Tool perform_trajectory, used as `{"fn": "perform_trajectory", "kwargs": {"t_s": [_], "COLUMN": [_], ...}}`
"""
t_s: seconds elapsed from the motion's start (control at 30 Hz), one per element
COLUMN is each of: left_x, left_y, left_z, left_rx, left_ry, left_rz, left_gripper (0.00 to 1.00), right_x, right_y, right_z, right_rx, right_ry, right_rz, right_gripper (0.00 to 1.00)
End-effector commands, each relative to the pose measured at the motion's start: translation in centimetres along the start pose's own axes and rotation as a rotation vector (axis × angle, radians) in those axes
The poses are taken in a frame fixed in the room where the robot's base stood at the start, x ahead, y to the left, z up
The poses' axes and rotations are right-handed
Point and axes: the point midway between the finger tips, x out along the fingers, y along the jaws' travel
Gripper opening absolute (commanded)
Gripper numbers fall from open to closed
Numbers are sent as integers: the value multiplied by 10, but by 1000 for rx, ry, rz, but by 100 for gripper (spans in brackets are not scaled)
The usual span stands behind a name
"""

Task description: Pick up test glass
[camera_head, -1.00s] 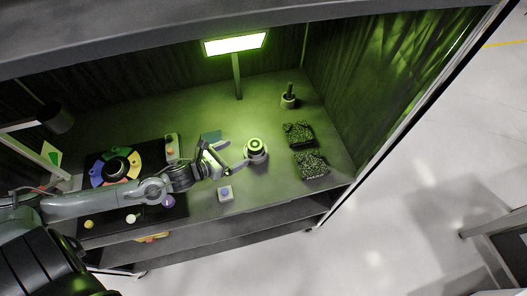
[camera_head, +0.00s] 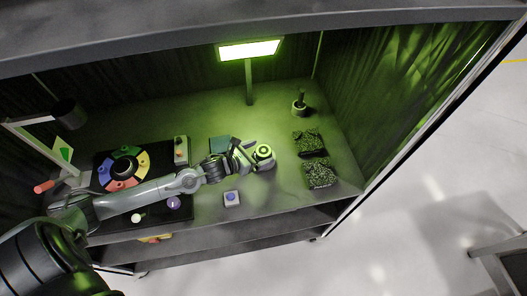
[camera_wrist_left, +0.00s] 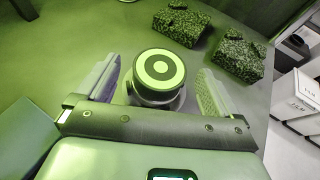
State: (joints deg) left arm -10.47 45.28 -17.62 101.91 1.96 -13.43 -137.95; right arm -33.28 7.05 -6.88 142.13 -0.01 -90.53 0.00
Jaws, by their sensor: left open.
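The test glass appears to be the round piece with a pale green face and dark rings (camera_head: 264,151); it stands upright on the bench, lit green. In the left wrist view its ringed top (camera_wrist_left: 158,68) faces the camera. My left gripper (camera_head: 260,157) is at the piece, and in the left wrist view the gripper (camera_wrist_left: 158,78) is open with one finger on each side of it. Gaps show between the fingers and the piece, so I see no grip. Its lower part is partly hidden by the gripper body. My right gripper is not in view.
Two dark speckled blocks (camera_head: 319,172) lie to the right. A pot with a dark handle (camera_head: 299,103) stands behind. A lamp (camera_head: 249,50) glows on its post. A coloured dial (camera_head: 123,168) lies left.

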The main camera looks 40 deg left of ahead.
Motion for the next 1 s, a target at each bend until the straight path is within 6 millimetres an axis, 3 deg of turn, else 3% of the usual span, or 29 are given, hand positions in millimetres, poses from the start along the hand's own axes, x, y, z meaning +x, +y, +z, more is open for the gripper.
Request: {"fn": "perform_trajectory", "kwargs": {"t_s": [0.2,0.5,0.9,1.0], "left_x": [22,25,25,25], "left_y": [0,0,0,0], "left_z": [0,0,0,0], "left_rx": [-1,1,0,0], "left_ry": [-1,1,0,-1], "left_rz": [1,0,0,0], "left_gripper": [95,95,34,27], "right_x": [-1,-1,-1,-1], "right_y": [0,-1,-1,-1], "right_z": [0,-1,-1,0], "right_rx": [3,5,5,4], "right_ry": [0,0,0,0], "right_rz": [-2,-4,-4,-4], "right_gripper": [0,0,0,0]}}
